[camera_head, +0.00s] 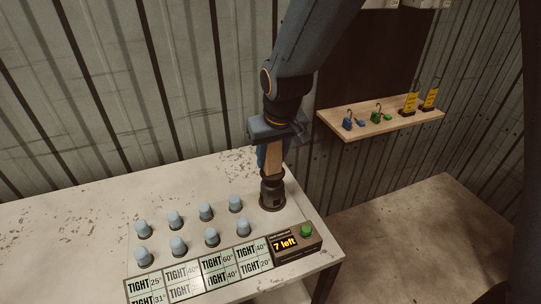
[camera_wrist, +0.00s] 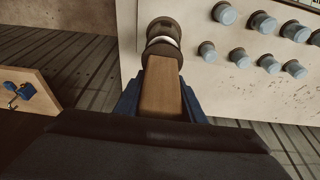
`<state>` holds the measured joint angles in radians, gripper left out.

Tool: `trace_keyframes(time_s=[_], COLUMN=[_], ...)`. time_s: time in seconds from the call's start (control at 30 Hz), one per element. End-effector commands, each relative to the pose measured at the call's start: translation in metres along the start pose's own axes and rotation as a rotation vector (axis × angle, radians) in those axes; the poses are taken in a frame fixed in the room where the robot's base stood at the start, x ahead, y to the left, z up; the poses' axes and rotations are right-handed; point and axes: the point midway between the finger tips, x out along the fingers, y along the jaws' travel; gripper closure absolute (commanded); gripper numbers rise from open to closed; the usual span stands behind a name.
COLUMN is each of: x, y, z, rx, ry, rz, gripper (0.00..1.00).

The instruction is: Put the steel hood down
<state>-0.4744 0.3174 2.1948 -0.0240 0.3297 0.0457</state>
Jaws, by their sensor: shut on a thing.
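My gripper (camera_head: 270,152) is shut on the light wooden handle (camera_wrist: 161,88) of the steel hood, with a blue finger on each side in the wrist view. The hood's dark round body (camera_head: 271,187) hangs below the handle, upright, at the table's back right. It also shows beyond the handle in the wrist view (camera_wrist: 165,28), with a pale band across it. The hood's lower end is at or very near the table top (camera_head: 60,235); I cannot tell whether it touches. What is under the hood is hidden.
Two rows of pale blue caps (camera_head: 206,212) stand left of the hood. In front lie a panel of "TIGHT" labels (camera_head: 216,272) and a box reading "7 left" (camera_head: 285,243) with a green button (camera_head: 306,230). A wooden wall shelf (camera_head: 385,120) holds padlocks and yellow-labelled items.

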Motion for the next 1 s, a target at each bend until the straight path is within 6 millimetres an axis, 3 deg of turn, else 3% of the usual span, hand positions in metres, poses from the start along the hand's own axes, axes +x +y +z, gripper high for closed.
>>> trace_keyframes(time_s=[0.1,0.13,0.23,0.67,1.0], x=[0.002,0.003,0.002,-0.005,-0.053], y=[0.000,0.000,0.000,0.000,0.000], z=[0.000,0.001,0.001,-0.001,-0.002], rx=[0.000,0.000,0.000,0.000,0.000], ry=[0.001,0.000,0.000,0.003,0.006], rz=[0.000,0.000,0.000,0.000,-0.001], gripper=[1.00,0.63,0.46,0.45,0.45])
